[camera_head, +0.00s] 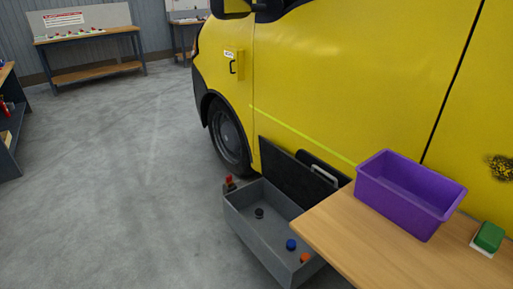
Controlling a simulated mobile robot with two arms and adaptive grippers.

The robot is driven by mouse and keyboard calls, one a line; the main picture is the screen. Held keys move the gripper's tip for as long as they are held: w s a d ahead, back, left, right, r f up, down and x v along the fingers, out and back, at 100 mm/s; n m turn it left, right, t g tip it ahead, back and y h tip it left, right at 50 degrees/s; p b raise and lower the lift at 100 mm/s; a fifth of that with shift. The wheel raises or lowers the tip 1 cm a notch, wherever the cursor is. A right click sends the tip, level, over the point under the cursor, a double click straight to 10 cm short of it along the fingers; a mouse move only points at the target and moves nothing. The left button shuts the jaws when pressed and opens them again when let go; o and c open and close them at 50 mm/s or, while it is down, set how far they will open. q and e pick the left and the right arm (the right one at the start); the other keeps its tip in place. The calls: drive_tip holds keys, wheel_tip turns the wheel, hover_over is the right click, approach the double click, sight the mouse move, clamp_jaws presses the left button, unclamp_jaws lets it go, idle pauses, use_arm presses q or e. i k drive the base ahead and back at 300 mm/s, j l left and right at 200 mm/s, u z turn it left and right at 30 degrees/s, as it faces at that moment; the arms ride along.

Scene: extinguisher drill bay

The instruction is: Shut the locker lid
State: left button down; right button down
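The locker (240,215) is a grey open box low beside the yellow vehicle, partly hidden by the wooden table's corner. Its dark lid (284,172) stands raised at the back, on the vehicle side. A light grey handle (323,173) shows near the lid's right end. Inside the locker lie a black round item (259,213), a blue one (291,244) and an orange one (304,257). Neither of my grippers shows in the head view.
A wooden table (345,235) at the right front carries a purple bin (400,208) and a green-and-white block (488,237). A yellow vehicle (345,85) stands behind the locker. A small red-and-black item (229,184) is at the locker's far left corner. The floor to the left is clear.

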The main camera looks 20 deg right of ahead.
sight(307, 188)
drive_tip(key=i+j+u, duration=0.3)
drive_tip(key=i, duration=0.7)
drive_tip(key=i+u, duration=0.3)
drive_tip(key=i, duration=0.7)
drive_tip(key=i+z, duration=0.3)
drive_tip(key=i, duration=0.15)
drive_tip(key=i+j+z, duration=0.25)
drive_tip(key=i, duration=0.2)
drive_tip(key=i+j+z, duration=0.3)
drive_tip(key=i+l, duration=0.05)
drive_tip(key=i, duration=0.05)
